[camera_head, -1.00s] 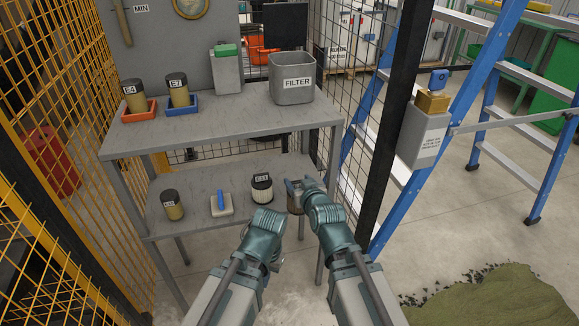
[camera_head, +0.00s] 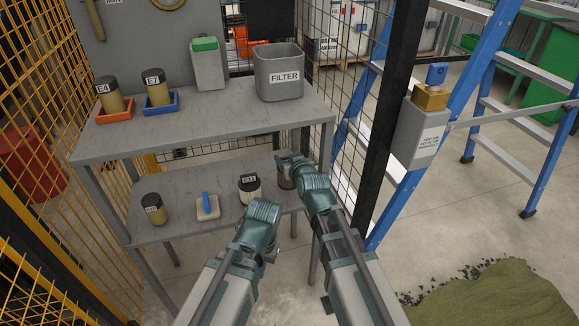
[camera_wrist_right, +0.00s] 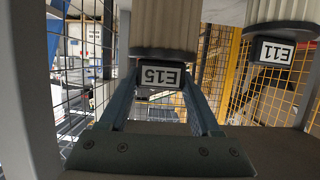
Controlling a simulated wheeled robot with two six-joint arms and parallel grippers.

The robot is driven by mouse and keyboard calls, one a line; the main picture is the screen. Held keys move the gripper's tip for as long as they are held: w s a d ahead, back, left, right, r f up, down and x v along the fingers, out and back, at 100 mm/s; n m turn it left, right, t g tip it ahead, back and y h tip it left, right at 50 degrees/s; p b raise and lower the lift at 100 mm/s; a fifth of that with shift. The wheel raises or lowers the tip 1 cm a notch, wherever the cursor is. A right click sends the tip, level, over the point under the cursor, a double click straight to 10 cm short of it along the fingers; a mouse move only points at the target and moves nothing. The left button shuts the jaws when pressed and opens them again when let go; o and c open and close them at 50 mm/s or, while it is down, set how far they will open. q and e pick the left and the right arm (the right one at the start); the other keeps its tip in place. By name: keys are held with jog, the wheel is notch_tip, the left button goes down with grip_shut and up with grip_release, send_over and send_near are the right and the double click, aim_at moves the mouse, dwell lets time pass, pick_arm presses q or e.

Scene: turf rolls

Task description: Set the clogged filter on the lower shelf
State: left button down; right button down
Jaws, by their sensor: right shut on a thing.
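My right gripper (camera_head: 290,160) is shut on a brownish pleated filter (camera_head: 286,178), at the right end of the lower shelf (camera_head: 225,222). In the right wrist view the filter (camera_wrist_right: 165,35) stands between the fingers, with its label E15 upside down in the picture. I cannot tell whether its base touches the shelf. Left of it on the lower shelf stands a cleaner, white pleated filter with a dark cap labelled E11 (camera_head: 250,188). My left gripper (camera_head: 271,250) is empty, in front of the shelf; its jaws are unclear.
A tan canister (camera_head: 153,210) and a blue-handled brush (camera_head: 207,207) are farther left on the lower shelf. The upper shelf (camera_head: 205,122) holds canisters E4 (camera_head: 109,97) and E7 (camera_head: 158,90) in trays, and a grey FILTER bin (camera_head: 279,75). A mesh fence post (camera_head: 386,120) stands close right.

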jog(key=shift+f+b, duration=1.7)
jog(key=shift+f, duration=0.05)
jog(key=shift+f, duration=0.15)
jog(key=shift+c, duration=0.5)
grip_release()
jog(key=shift+s, duration=0.1)
